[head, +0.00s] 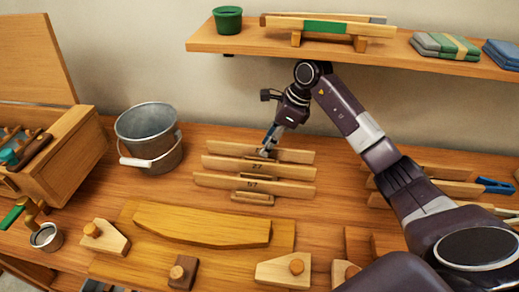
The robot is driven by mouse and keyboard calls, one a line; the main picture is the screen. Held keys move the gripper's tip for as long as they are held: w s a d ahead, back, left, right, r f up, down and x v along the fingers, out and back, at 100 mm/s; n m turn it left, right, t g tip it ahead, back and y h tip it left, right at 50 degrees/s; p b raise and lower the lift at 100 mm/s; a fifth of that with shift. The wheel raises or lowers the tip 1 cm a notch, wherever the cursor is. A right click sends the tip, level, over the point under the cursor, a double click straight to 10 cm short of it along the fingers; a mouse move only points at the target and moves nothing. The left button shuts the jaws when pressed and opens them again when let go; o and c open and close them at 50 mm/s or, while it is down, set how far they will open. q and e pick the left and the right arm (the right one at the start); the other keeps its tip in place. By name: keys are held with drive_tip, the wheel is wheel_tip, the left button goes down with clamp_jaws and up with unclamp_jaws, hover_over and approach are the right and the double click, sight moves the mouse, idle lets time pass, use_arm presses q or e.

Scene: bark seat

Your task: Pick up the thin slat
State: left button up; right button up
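I cannot tell by eye which is the thin one. My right gripper (267,152) points down at the middle of the rear slat, its tips at the slat's top edge. The tips are too small to tell whether they are open or shut on it. My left gripper is out of view.
A metal bucket (147,141) stands left of the slats, beside a wooden tool box (75,150). A curved board (203,226) lies in front. A wall shelf (235,41) holding a green pot (228,20) hangs above my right arm. More slats (455,187) stand at right.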

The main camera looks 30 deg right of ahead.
drive_tip(key=shift+w+a+f, duration=0.1)
drive_tip(key=shift+w+a, duration=0.2)
drive_tip(key=shift+a, duration=0.2)
drive_tip(key=shift+f+p, duration=0.35)
drive_tip(key=shift+f, duration=0.1)
drive_tip(key=shift+d, duration=0.1)
clamp_jaws()
drive_tip(key=shift+r, duration=0.15)
